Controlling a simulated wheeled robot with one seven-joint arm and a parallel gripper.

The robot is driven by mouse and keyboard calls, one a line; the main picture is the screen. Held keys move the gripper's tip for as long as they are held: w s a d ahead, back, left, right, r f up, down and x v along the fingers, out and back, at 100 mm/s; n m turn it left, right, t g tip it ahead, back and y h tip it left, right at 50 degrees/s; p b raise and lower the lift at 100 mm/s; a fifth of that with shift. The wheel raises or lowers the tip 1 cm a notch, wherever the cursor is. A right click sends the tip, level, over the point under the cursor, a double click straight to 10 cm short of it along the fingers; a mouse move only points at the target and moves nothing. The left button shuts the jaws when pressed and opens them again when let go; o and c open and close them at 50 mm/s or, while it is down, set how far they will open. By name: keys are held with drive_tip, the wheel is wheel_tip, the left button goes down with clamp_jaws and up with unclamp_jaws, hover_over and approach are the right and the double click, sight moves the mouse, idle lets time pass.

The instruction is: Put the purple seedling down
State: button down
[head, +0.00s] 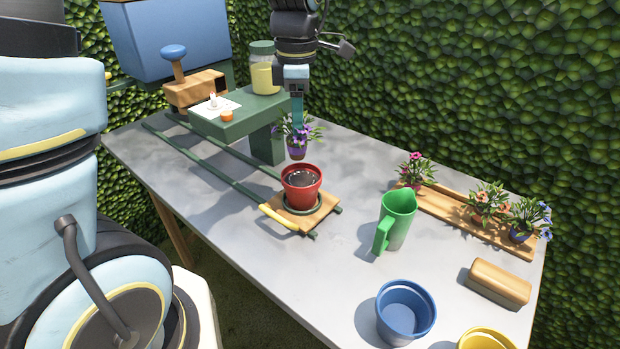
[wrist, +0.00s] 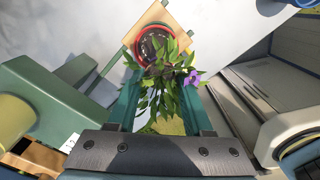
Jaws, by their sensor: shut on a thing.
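My gripper (head: 297,110) is shut on the purple seedling (head: 297,143), which has green leaves, purple blooms and a small purple pot. In the head view it hangs upright just above and behind the red pot (head: 301,187). The red pot holds dark soil and stands on a wooden board (head: 325,213) at the end of green rails. In the wrist view the seedling's leaves (wrist: 165,95) fill the space between the fingers (wrist: 160,100) and partly cover the red pot (wrist: 141,32). The seedling's own pot is hidden there.
A green stand (head: 235,120) with a jar (head: 263,75) is left of my gripper. A green jug (head: 396,220), a blue pot (head: 405,312), a yellow pot (head: 487,340) and a wooden block (head: 499,282) stand to the right. A wooden tray (head: 451,207) holds other seedlings.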

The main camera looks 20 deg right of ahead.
drive_tip(key=shift+w+d+f, duration=0.2)
drive_tip(key=shift+f, duration=0.05)
wheel_tip(320, 180, down, 10)
drive_tip(key=shift+w+d+r+p, duration=0.1)
drive_tip(key=shift+r+p, duration=0.15)
drive_tip(key=shift+p, duration=0.6)
drive_tip(key=shift+f, duration=0.15)
drive_tip(key=c, duration=0.6)
unclamp_jaws()
